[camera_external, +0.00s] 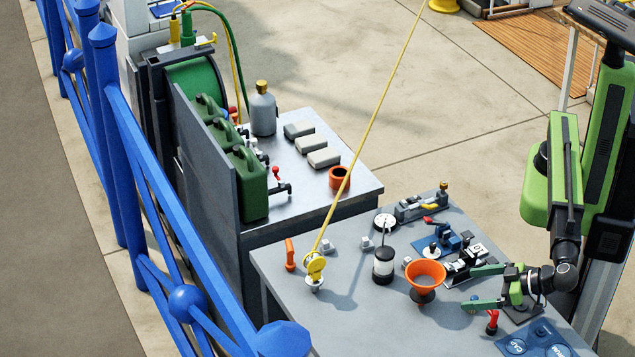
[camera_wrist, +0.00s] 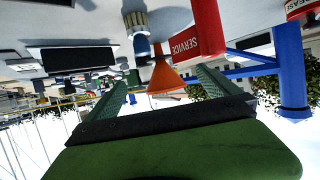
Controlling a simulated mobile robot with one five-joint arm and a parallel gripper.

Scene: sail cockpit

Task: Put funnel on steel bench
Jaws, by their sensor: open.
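The orange funnel (camera_external: 426,273) stands upright, wide mouth up, in a dark holder on the near grey table. My gripper (camera_external: 471,288) is open and empty, just right of the funnel, its two green fingers pointing toward it. In the wrist view the picture is upside down, and the funnel (camera_wrist: 166,76) shows ahead, between the finger tips and apart from them. The steel bench appears to be the shiny grey-topped bench (camera_external: 305,192) behind and left of the near table.
The near table (camera_external: 335,330) also holds a black-and-white jar (camera_external: 383,265), a yellow pulley (camera_external: 314,264) with a taut rope, and small tools. Green jerrycans (camera_external: 248,182), a grey bottle (camera_external: 263,112), grey blocks and an orange-brown ring (camera_external: 340,177) stand on the bench. Its front is partly clear.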

